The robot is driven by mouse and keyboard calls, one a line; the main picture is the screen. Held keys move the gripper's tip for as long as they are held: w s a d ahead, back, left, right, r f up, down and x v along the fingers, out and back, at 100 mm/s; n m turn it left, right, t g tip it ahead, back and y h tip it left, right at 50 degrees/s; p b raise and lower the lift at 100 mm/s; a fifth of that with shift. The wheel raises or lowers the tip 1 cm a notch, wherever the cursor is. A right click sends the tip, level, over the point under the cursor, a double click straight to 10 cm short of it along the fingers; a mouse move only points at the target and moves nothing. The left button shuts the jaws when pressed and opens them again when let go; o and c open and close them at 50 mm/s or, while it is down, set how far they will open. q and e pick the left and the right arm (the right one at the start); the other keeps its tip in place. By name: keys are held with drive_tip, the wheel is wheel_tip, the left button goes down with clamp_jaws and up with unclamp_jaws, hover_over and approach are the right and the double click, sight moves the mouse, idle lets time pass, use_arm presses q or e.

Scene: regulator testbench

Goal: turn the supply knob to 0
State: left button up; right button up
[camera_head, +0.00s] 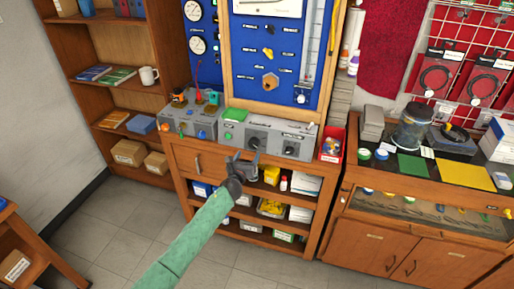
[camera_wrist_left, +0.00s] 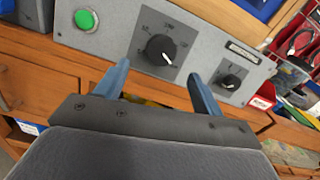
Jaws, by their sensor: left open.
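A grey control panel (camera_head: 270,131) stands on the wooden bench. In the left wrist view its large black knob (camera_wrist_left: 160,49) sits on a dark square dial plate, its white mark pointing down and right. A smaller black knob (camera_wrist_left: 230,82) with its own dial is to the right. The label lettering is too small to read, so I cannot tell which is the supply knob. My left gripper (camera_head: 246,158) is open and empty in front of the panel. Its fingertips (camera_wrist_left: 158,70) lie either side of the large knob in the picture, apparently short of it.
A green button (camera_wrist_left: 86,19) is left of the large knob. Another grey box with buttons (camera_head: 190,124) stands at left, and a red bin (camera_head: 331,143) at right. A drawer front (camera_head: 200,163) and shelves lie below the panel. The floor (camera_head: 110,225) is clear in front.

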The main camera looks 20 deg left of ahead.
sight(253, 146)
use_arm(q)
drive_tip(key=shift+m, duration=0.5)
drive_tip(key=w+p, duration=0.2)
drive_tip(key=w, duration=0.5)
drive_tip(key=shift+w+d+r, duration=0.1)
drive_tip(key=shift+w, duration=0.3)
use_arm(e)
drive_tip(key=s, duration=0.5)
drive_tip(key=shift+d+f, duration=0.15)
drive_tip(key=shift+d, duration=0.2)
drive_tip(key=shift+w, duration=0.1)
use_arm(q)
drive_tip(key=c, duration=1)
use_arm(e)
drive_tip(key=shift+d, duration=0.1)
